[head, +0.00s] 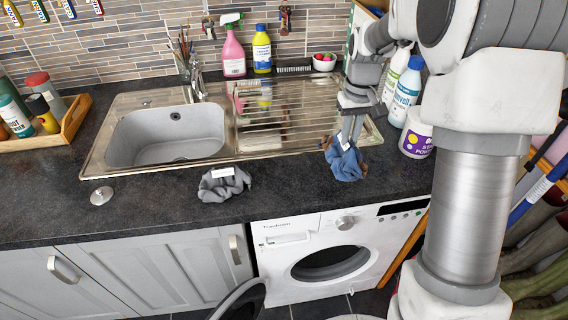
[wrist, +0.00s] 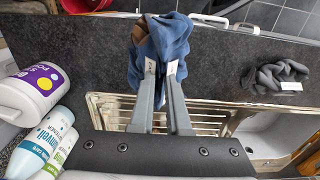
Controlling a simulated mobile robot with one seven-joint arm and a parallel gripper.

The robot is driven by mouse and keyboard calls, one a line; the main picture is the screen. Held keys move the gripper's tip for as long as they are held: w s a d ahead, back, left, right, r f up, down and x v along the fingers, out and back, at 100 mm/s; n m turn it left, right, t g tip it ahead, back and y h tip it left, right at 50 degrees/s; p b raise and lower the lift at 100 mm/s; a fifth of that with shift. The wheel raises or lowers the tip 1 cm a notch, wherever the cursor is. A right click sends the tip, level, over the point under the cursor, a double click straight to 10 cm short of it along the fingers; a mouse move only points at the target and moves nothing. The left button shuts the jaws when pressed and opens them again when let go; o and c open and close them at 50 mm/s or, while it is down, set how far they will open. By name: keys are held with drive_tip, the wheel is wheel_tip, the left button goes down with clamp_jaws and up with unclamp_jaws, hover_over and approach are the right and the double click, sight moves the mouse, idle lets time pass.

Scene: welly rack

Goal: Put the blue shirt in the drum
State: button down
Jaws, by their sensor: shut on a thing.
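The blue shirt (head: 346,161) is a crumpled cloth with a white label and some brown on it. My gripper (head: 350,135) is shut on it at the right end of the drainer, by the counter's front. In the wrist view the blue shirt (wrist: 160,45) bunches around the tips of my gripper (wrist: 160,70). I cannot tell whether it touches the counter. The drum (head: 331,263) is the dark round opening of the white washing machine (head: 290,228) below the counter. Its door (head: 240,300) stands open to the left.
A grey crumpled cloth (head: 223,184) with a white label lies on the counter before the sink (head: 168,135). A white tub (head: 416,138) and bottles (head: 405,92) stand right of the shirt. A round metal plug (head: 101,196) lies at left. The counter's front edge overhangs the machine.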

drive_tip(key=shift+w+a+f+p, duration=0.2)
drive_tip(key=shift+w+a+f, duration=0.4)
drive_tip(key=shift+a+f, duration=0.9)
drive_tip(key=shift+w+a+f+p, duration=0.25)
drive_tip(key=shift+w+a+f, duration=0.4)
drive_tip(key=shift+a+f, duration=0.8)
drive_tip(key=shift+w+a+f+p, duration=0.2)
drive_tip(key=shift+w+a+f, duration=0.4)
drive_tip(key=shift+a+f, duration=0.9)
drive_tip(key=shift+d+f, duration=0.3)
drive_tip(key=shift+f, duration=0.1)
drive_tip(key=c, duration=1.3)
unclamp_jaws()
drive_tip(key=shift+f, duration=0.1)
drive_tip(key=shift+c, duration=0.2)
drive_tip(key=o, duration=0.4)
drive_tip(key=shift+o, duration=0.2)
